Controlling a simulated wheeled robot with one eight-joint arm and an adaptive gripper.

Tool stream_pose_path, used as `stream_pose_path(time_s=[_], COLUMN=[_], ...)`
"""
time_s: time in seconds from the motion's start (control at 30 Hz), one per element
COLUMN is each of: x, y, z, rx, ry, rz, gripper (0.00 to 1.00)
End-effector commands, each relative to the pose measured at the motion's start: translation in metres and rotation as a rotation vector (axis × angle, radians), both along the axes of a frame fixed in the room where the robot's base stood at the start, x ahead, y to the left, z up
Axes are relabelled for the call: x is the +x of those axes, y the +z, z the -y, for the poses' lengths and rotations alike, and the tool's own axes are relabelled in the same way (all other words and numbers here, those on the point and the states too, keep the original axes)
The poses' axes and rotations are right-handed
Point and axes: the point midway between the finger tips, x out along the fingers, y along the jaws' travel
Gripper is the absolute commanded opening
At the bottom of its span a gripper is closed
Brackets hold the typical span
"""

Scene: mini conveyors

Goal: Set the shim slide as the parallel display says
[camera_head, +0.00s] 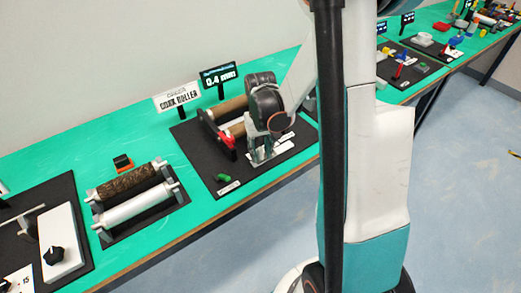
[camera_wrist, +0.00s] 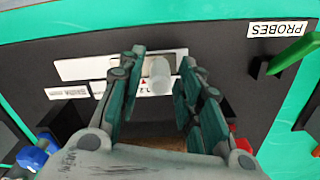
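My gripper (camera_wrist: 160,60) is open in the wrist view, with its teal-padded fingers on either side of a pale, rounded knob (camera_wrist: 156,76). Small gaps show between the knob and both fingers. The knob stands by a white scale strip (camera_wrist: 90,68) with a small red mark and digits; this appears to be the shim slide. In the head view my gripper (camera_head: 265,148) is low over the black board (camera_head: 202,160), hiding most of the slide. The display sign (camera_head: 219,76) behind it reads 0.4 in large figures; its smaller words are unclear.
A red part (camera_head: 227,139) and rollers are left of my gripper on the board. A green probe (camera_wrist: 290,54) lies near the PROBES label (camera_wrist: 278,29). A blue part (camera_wrist: 32,156) is at the lower left. Another roller unit (camera_head: 130,196) stands on the green table.

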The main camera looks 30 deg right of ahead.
Motion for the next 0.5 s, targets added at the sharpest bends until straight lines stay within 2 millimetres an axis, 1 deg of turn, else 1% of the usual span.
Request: stream_pose_path(time_s=[0.03,0.1,0.33,0.43,0.5], x=[0.0,0.0,0.0,0.001,0.002], y=[0.0,0.0,0.0,0.0,0.0], z=[0.0,0.0,0.002,0.013,0.024], rx=[0.0,0.0,0.0,0.0,0.0], ry=[0.0,0.0,-0.001,-0.003,-0.005], rz=[0.0,0.0,0.0,0.001,0.001], gripper=[0.15,0.0,0.0,0.0,0.0])
